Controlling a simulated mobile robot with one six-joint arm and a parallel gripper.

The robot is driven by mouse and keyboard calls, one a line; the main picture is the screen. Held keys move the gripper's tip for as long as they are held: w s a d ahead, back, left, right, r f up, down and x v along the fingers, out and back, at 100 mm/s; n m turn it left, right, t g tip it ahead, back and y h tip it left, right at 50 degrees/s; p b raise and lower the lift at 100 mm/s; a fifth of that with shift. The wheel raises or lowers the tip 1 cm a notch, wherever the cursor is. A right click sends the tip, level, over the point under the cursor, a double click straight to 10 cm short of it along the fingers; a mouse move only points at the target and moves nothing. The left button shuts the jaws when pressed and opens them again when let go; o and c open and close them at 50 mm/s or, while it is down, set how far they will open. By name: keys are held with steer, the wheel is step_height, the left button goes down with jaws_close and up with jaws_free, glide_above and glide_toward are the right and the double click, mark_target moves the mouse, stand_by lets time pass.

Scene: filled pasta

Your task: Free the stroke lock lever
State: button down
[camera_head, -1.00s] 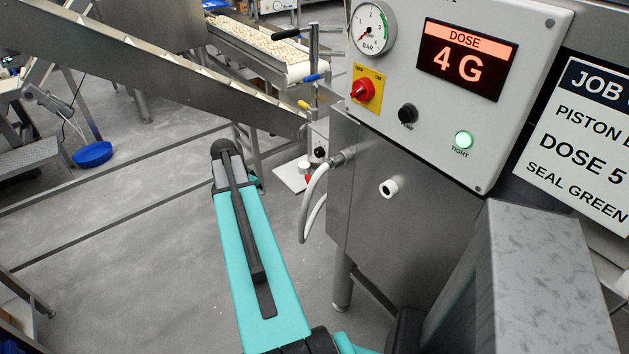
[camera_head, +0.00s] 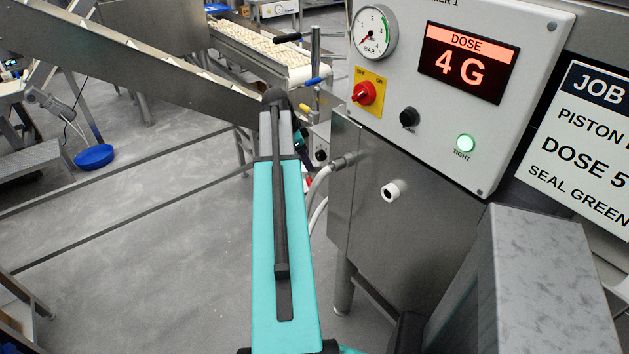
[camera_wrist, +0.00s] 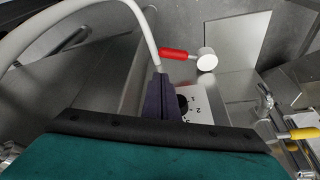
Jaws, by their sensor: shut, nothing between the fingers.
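In the wrist view a short lever with a red grip (camera_wrist: 178,54) runs into a round pale metal boss (camera_wrist: 206,60). No label shows whether it is the stroke lock lever. Just below it a white scale plate (camera_wrist: 196,104) with numbers and a black round part is partly covered. My gripper (camera_wrist: 160,84) shows as dark, closed fingers in front of this plate, below and left of the red grip, with nothing held. Contact cannot be judged.
A pale hose (camera_wrist: 90,12) arches close past my fingers. A yellow-handled lever (camera_wrist: 301,134) is at lower right. In the head view the control panel (camera_head: 400,85) reads dose 4 G, with a red switch (camera_head: 364,93) and lit green lamp (camera_head: 465,143). Open floor lies left.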

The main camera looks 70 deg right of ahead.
mark_target(309, 179)
steer(key=shift+f, duration=0.1)
steer(key=p+x, duration=0.2)
steer(key=x, duration=0.7)
steer(key=shift+d+f+p, duration=0.15)
steer(key=shift+f+p, duration=0.15)
steer(key=shift+f, duration=0.05)
steer(key=shift+s, duration=0.1)
steer(key=shift+s, duration=0.1)
stand_by(0.4)
